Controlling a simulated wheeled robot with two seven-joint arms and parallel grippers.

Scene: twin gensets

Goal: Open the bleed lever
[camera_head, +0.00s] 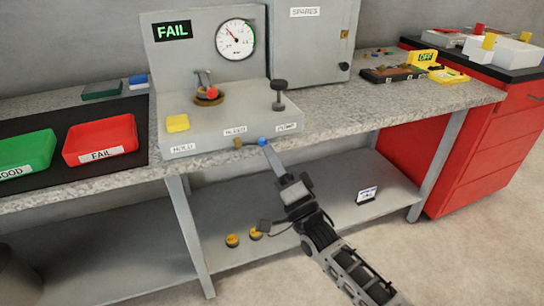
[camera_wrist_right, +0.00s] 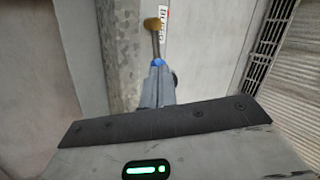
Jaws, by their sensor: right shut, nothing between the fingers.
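The bleed lever shows in the head view at the front of the grey test stand, under the BLEED label (camera_head: 235,131). It has a brass pivot (camera_head: 238,142) and a blue end (camera_head: 262,141) to its right. In the right wrist view the brass piece (camera_wrist_right: 151,25), a thin grey rod (camera_wrist_right: 155,45) and the blue end (camera_wrist_right: 158,62) line up ahead of the fingers. My right gripper (camera_head: 267,149) is shut and empty, its fingertips at the blue end. I cannot tell whether they touch it. My left gripper is out of view.
The stand (camera_head: 205,120) carries a gauge (camera_head: 236,39), a FAIL display (camera_head: 172,31), a yellow block (camera_head: 178,123) and a black-knobbed post (camera_head: 279,95). Red (camera_head: 100,139) and green (camera_head: 28,152) trays lie left. The bench edge is close behind the lever; a lower shelf (camera_head: 330,205) lies below.

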